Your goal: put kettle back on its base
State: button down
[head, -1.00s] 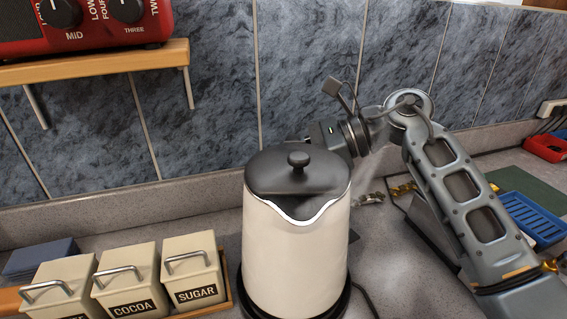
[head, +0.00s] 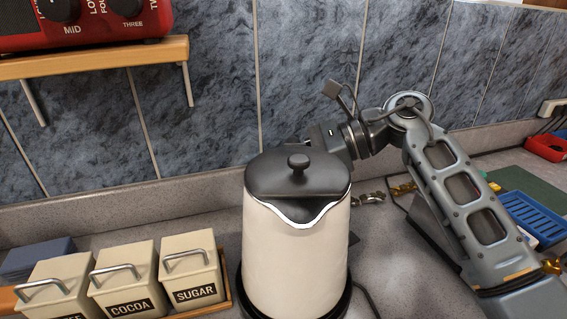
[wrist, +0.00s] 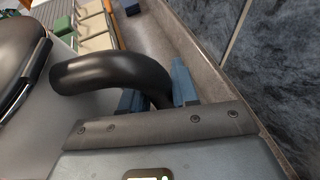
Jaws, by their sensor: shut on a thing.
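The kettle (head: 296,250), a cream jug with a black lid and spout, stands upright in the head view. Its bottom meets the black round base (head: 346,302) on the counter. From this angle I cannot tell whether it is fully seated. In the wrist view, the kettle's curved black handle (wrist: 100,72) runs between the blue finger pads of my gripper (wrist: 160,90), which is shut on it. In the head view the kettle hides my fingers and the handle; my arm reaches in from the right behind it.
A wooden tray (head: 228,288) of lidded canisters, including the sugar canister (head: 192,275), stands close on the left. The tiled wall (head: 210,110) rises behind. A blue tray (head: 535,218) and red tray (head: 546,147) lie right, beyond my arm. A cord lies beside the base.

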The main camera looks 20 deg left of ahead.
jog(key=c, duration=1.2)
grip_release()
jog(key=shift+o, duration=0.4)
jog(key=shift+f, duration=0.25)
jog(key=b+v, duration=0.2)
jog(key=v, duration=0.9)
jog(key=shift+b, duration=0.35)
